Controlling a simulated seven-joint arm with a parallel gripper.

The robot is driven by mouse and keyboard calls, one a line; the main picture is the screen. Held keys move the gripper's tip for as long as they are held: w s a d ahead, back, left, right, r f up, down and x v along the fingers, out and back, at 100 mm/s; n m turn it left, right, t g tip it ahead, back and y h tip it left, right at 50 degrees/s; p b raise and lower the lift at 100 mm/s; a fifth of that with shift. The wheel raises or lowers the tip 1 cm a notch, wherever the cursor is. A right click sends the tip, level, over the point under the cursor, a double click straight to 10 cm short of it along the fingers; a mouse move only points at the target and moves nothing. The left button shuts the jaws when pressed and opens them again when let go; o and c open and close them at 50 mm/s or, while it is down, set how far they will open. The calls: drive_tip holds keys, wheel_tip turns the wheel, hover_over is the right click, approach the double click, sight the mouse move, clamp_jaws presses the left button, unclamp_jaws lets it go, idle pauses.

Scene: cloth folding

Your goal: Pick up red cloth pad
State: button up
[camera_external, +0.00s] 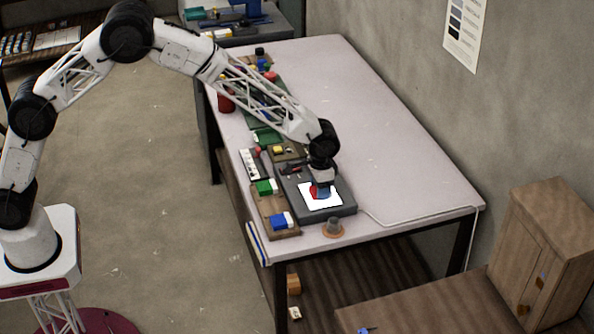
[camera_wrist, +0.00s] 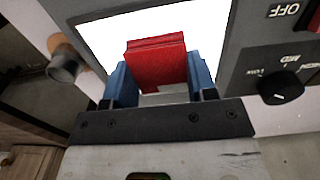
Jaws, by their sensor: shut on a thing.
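The red cloth pad (camera_wrist: 157,63) is a folded red block between the two blue fingers of my gripper (camera_wrist: 160,85) in the wrist view. My gripper is shut on it. In the external view, my gripper (camera_external: 321,190) points down over the white lit panel of a dark box, with a bit of the red pad (camera_external: 313,190) showing at its left. Whether the pad touches the panel is unclear.
The dark box (camera_external: 345,206) has a white panel (camera_external: 333,200) and, in the wrist view, a black knob (camera_wrist: 281,88). A small cup (camera_external: 333,227) stands near the table's front edge. Trays with colored blocks (camera_external: 267,188) line the left side. The table's right side (camera_external: 410,160) is mostly clear.

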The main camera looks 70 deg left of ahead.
drive_tip(key=shift+r, duration=0.15)
drive_tip(key=shift+r, duration=0.55)
wheel_tip(320, 180, up, 2)
drive_tip(key=shift+r, duration=0.1)
drive_tip(key=s, duration=0.5)
drive_tip(key=s+a+r, duration=0.1)
drive_tip(key=s, duration=0.4)
drive_tip(key=s+a, duration=0.1)
drive_tip(key=s, duration=0.5)
drive_tip(key=shift+r, duration=0.2)
